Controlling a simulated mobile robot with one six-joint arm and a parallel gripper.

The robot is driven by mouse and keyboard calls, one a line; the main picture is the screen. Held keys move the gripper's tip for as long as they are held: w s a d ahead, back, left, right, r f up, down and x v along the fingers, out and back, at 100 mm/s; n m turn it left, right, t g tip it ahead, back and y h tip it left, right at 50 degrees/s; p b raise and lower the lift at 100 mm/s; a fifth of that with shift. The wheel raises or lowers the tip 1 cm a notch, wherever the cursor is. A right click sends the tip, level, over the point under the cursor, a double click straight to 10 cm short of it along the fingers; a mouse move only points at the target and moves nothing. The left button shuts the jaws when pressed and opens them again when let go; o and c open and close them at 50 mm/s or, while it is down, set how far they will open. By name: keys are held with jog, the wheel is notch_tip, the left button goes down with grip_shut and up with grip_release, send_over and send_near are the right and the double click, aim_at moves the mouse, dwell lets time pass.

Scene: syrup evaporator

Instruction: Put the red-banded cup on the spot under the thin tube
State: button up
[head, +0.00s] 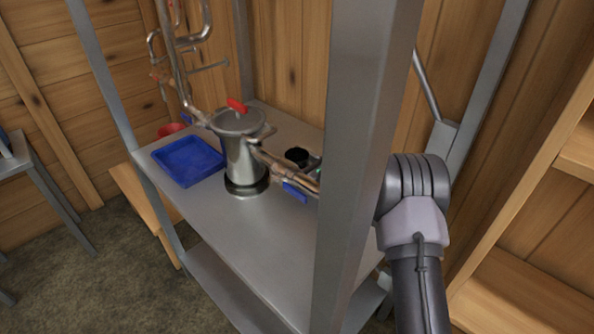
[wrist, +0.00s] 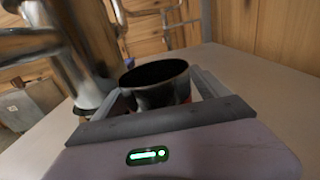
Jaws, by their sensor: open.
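A dark cup (wrist: 160,95) stands on the shelf in the wrist view, with a patch of red showing low on its right side. It is between the two fingers of my open gripper (wrist: 154,86), which do not visibly close on it. In the head view the cup's black mouth (head: 297,156) shows behind the copper pipes, and my gripper (head: 316,168) is mostly hidden by the pipes and the shelf post. Thin tubing (head: 208,67) runs at the upper left in the head view. I cannot make out a marked spot under it.
A steel pot (head: 242,160) with a red lid handle stands mid-shelf, left of the cup. Copper pipes with a blue lever (head: 295,192) reach out beside it. A blue tray (head: 188,160) lies at left. A grey post (head: 362,150) rises before my arm. The front shelf (head: 255,230) is bare.

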jog(key=c, duration=1.6)
